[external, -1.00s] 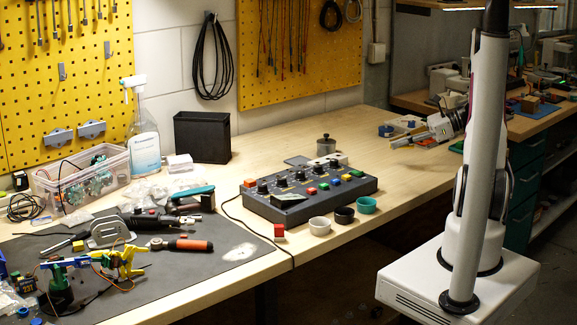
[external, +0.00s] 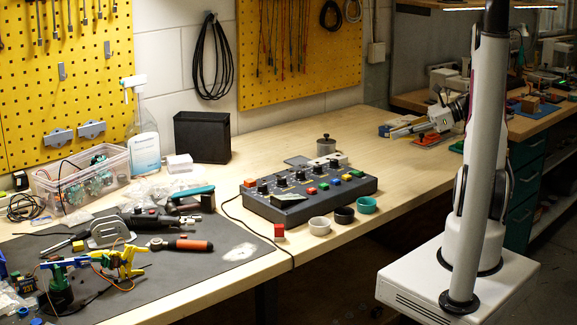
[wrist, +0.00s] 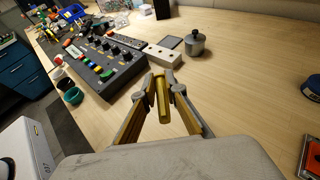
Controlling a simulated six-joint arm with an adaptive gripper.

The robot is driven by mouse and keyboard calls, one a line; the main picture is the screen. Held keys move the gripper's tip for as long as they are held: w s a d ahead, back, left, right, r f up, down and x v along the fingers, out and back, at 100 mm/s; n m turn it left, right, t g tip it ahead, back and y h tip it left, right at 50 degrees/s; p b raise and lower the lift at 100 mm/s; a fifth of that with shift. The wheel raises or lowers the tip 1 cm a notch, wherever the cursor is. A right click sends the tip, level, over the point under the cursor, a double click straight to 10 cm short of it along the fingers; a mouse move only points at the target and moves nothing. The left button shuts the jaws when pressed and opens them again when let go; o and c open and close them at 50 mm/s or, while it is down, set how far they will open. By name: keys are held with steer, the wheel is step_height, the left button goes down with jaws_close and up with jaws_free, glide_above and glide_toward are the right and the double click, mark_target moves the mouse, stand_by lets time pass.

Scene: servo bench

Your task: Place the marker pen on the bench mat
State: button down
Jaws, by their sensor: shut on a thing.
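The marker pen (wrist: 163,101) shows in the wrist view as a yellow-gold stick between the fingertips. My gripper (wrist: 160,88) is shut on it and holds it above the bench top. In the external view my gripper (external: 396,133) is over the right part of the bench, pointing left; the pen is too small to make out there. The bench mat (external: 215,262) is a dark grey sheet at the left front of the bench, far from my gripper, with tools and parts lying on it.
A control box (external: 310,195) with knobs stands between my gripper and the mat. Three small cups (external: 344,215) line its front. A lidded metal pot (external: 326,145) and a white block (wrist: 164,55) are nearby. A spray bottle (external: 145,140) stands at the back left.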

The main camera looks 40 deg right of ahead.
steer(key=shift+w+d+f, duration=0.25)
steer(key=shift+d, duration=0.1)
steer(key=w+d+m+t+h, duration=0.3)
steer(key=w+d+m+h, duration=0.2)
steer(key=d, duration=0.3)
steer(key=s+d+r+m+h, duration=0.5)
steer(key=d+m+h, duration=0.25)
steer(key=h, duration=0.25)
steer(key=s+a+r+m+g+h, duration=0.2)
steer(key=s+a+r+m+h, duration=0.1)
steer(key=s+a+r, duration=0.5)
steer(key=shift+s+a+m, duration=0.25)
steer(key=shift+a+m, duration=0.5)
steer(key=shift+a, duration=0.45)
stand_by(0.3)
